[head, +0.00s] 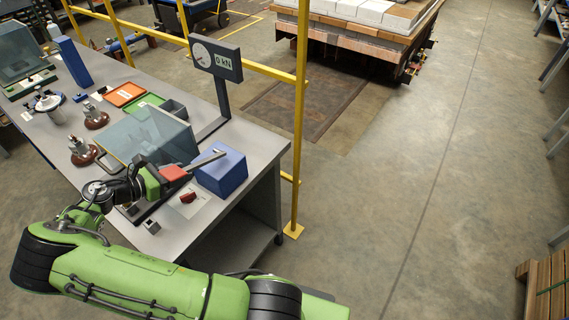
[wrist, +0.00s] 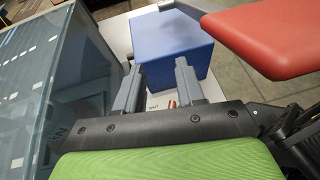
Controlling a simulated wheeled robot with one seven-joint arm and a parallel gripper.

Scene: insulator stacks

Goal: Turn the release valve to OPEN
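A small dark-red knob (head: 188,197), which looks like the release valve, sits on a white label plate (head: 197,207) at the bench's near right, in front of a blue box (head: 222,174). My gripper (wrist: 158,68) is open, with two grey fingers apart and nothing seen held between them. Beyond the fingers, the wrist view shows part of the white plate with partly hidden lettering and a small red mark; I cannot tell whether that is the knob. In the head view my wrist is left of the knob, and the fingertips cannot be made out. The knob's setting is unreadable.
A lever with a red grip (head: 173,172) reaches over the blue box; its grip is close by at right in the wrist view (wrist: 270,35). A clear guard (head: 155,135) stands left of my gripper. A gauge (head: 215,58) reads 0 kN. A yellow post (head: 299,120) stands behind.

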